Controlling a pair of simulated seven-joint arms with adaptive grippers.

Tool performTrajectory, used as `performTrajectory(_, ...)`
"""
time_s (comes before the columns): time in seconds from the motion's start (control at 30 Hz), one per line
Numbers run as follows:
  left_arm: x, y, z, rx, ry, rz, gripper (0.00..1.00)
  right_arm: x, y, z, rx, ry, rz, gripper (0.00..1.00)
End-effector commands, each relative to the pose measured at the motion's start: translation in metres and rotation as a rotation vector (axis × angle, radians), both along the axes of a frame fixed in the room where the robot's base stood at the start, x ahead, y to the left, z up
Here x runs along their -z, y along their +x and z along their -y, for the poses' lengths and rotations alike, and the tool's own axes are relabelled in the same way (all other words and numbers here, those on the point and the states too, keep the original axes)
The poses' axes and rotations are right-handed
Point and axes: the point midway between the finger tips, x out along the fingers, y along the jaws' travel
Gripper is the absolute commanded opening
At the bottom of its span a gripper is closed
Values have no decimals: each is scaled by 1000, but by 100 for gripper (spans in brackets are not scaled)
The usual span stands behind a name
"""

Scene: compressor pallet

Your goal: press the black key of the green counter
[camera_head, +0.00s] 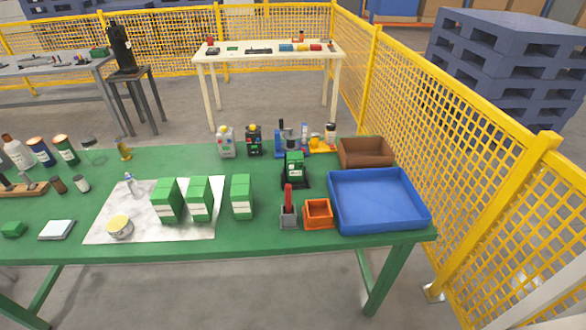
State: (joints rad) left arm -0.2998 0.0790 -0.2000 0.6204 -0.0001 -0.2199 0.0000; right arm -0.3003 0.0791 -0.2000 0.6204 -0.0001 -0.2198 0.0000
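A small green device with a dark top and a pale label or display (294,167) stands on a black base on the green table, right of the middle. It looks like the green counter, but it is too small to make out its black key for certain. Three green boxes with white labels stand to its left, the nearest being the right-hand box (242,197). Neither of my grippers shows in the head view, so nothing is seen touching the device.
A grey block with a red lever (288,210) and an orange bin (318,213) stand in front of the device. A blue tray (422,212) and brown bin (388,152) lie right. Behind are a blue-and-grey apparatus (281,143) and small devices. Yellow fencing (460,130) runs along the right.

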Motion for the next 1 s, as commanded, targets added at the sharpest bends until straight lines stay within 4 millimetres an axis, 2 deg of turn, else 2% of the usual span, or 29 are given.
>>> performTrajectory(0.33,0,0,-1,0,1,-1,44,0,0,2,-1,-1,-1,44)
performTrajectory(0.37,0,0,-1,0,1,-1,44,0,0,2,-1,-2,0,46)
performTrajectory(0.77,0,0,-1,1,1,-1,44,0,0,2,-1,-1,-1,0)
performTrajectory(1.0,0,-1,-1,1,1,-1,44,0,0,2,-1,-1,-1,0)
